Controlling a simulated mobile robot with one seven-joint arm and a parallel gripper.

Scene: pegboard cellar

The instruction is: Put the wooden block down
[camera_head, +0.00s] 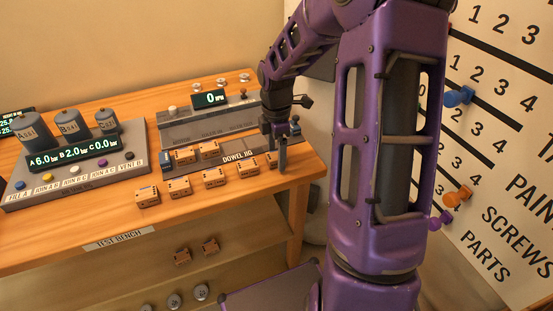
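Several wooden blocks with dark markings stand in a row along the front of the bench, among them a left block (148,196), a middle block (214,178) and a block to its right (246,170). The wooden block at the row's right end (271,160) is partly hidden by my gripper (283,160). The gripper points down at that block, close to the bench top. Its fingers are small and overlap in this view, so I cannot tell whether they grip the block or only stand beside it. Two more blocks sit on the dowel jig (240,157), one of them here (185,155).
The bench (70,225) also carries a grey console with canisters (70,165) at left and a display panel (210,99) behind the jig. Blocks and round parts lie on the lower shelf. A lettered pegboard (500,130) with coloured pegs stands at right. The bench's front-left top is bare.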

